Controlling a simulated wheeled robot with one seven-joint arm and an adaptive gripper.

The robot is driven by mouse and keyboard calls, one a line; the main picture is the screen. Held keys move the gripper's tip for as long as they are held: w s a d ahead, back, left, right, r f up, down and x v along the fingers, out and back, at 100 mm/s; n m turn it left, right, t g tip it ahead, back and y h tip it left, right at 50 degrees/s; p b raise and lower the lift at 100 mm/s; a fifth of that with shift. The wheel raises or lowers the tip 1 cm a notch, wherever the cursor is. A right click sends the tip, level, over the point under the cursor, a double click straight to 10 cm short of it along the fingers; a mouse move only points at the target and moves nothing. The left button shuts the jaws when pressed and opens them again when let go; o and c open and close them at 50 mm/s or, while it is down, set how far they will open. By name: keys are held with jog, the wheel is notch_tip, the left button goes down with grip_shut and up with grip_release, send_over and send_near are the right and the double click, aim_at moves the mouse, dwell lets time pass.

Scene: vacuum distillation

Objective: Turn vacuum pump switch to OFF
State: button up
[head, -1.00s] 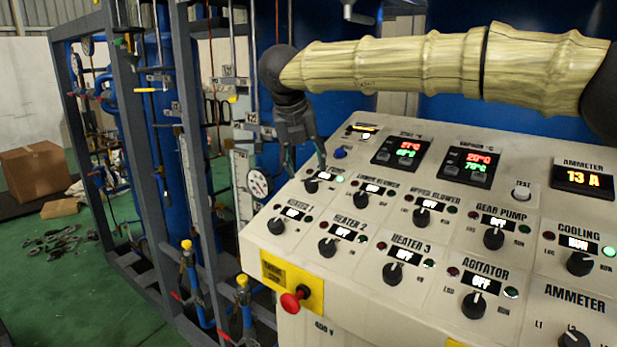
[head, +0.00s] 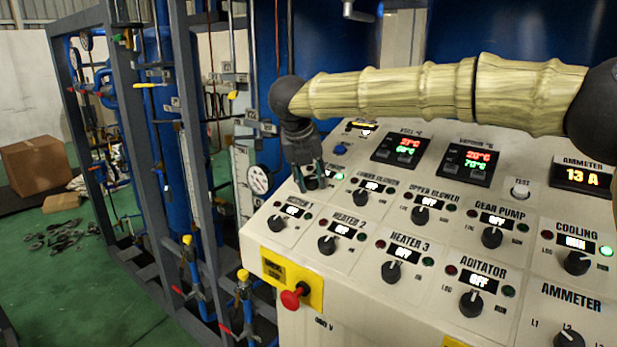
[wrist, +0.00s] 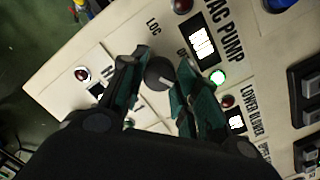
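The vacuum pump switch (wrist: 158,73) is a dark round knob on the sloped control panel, under a "VAC PUMP" label in the wrist view. Beside it are a lit display (wrist: 201,43), too overexposed to read, and a glowing green lamp (wrist: 218,77). My gripper (wrist: 164,62) is open, with its two green-and-black fingers on either side of the knob. I cannot tell whether they touch it. In the head view my gripper (head: 312,184) reaches down at the panel's upper left and hides most of the switch.
Neighbouring knobs sit close by: heater 1 (head: 277,223), lower blower (head: 361,198) and heater 2 (head: 327,245). A red emergency button (head: 293,297) is on the panel's front face. A grey frame (head: 196,160) with pipes stands left of the panel.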

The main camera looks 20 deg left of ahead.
jog(key=c, duration=0.3)
jog(key=shift+a, duration=0.25)
jog(key=shift+c, duration=0.2)
jog(key=shift+d+r, duration=0.1)
jog(key=shift+d, duration=0.05)
jog(key=n+p, duration=0.1)
jog(key=p, duration=0.2)
jog(key=n+p, duration=0.2)
jog(key=shift+d+r+n+p, duration=0.1)
jog(key=shift+r+n+p, duration=0.2)
jog(key=shift+r+p, duration=0.1)
jog(key=n+p, duration=0.5)
jog(key=p, duration=0.2)
jog(key=shift+w+g, duration=0.15)
jog(key=shift+g, duration=0.25)
jog(key=n+p, duration=0.3)
jog(key=shift+w+f, duration=0.1)
jog(key=shift+f, duration=0.1)
jog(key=shift+p, duration=0.35)
